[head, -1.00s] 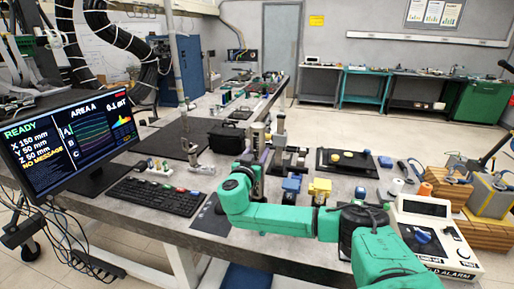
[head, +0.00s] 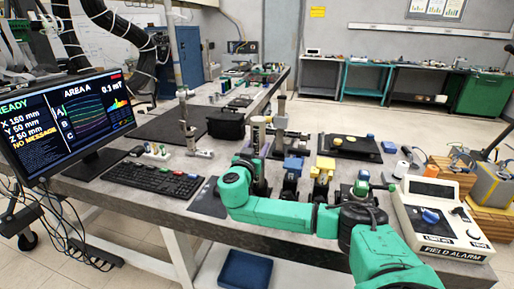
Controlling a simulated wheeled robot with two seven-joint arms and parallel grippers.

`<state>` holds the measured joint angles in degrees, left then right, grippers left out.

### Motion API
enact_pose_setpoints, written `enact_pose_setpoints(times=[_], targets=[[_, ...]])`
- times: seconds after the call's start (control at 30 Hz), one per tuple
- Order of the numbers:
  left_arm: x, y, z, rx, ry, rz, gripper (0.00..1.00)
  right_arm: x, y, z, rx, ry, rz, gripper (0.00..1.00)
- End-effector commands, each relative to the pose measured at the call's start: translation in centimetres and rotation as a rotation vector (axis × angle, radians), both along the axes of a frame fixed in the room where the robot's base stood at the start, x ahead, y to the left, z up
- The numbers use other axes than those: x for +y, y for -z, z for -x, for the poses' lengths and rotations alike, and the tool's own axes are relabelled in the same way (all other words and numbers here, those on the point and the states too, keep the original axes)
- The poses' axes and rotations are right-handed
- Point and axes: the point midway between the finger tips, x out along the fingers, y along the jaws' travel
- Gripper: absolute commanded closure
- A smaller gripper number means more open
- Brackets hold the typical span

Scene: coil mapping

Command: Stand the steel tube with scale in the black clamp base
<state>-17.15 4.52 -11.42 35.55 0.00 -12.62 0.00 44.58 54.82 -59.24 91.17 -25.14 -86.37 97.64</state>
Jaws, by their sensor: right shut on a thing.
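My right gripper (head: 258,173) is small and partly hidden behind my green forearm. It is shut on an upright grey tube, which I take to be the steel tube with scale (head: 258,132); its scale marks are too small to read. The tube stands above the near middle of the bench, and its lower end is hidden by the gripper. I cannot clearly single out the black clamp base; dark bases show just right of the gripper, under a blue block (head: 293,165) and a yellow block (head: 323,167). My left gripper is out of view.
A grey post (head: 281,120) stands close behind the tube. A black plate (head: 350,148) lies to its right. A keyboard (head: 155,180) and monitor (head: 75,125) are at left. A field alarm box (head: 435,215) is at right. A black bag (head: 226,124) lies behind.

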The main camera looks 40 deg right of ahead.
Motion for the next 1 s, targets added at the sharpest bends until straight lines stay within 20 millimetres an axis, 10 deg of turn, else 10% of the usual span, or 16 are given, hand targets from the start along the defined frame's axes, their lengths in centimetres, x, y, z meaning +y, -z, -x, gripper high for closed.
enact_pose_setpoints(times=[0.07,0.1,0.2,0.63,1.0], targets=[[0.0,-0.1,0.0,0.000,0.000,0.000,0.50,0.0,-0.2,0.0,-0.004,0.001,0.002,1.00],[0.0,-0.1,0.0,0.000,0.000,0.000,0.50,0.0,-0.2,0.0,-0.004,0.001,0.002,0.39],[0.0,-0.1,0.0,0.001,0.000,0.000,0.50,0.0,-0.2,0.0,-0.003,0.001,0.001,0.08],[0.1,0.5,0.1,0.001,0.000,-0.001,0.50,1.1,0.3,0.6,0.003,-0.003,-0.002,0.08],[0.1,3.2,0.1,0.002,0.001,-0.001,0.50,9.2,0.4,6.2,-0.002,-0.005,-0.005,0.08]])
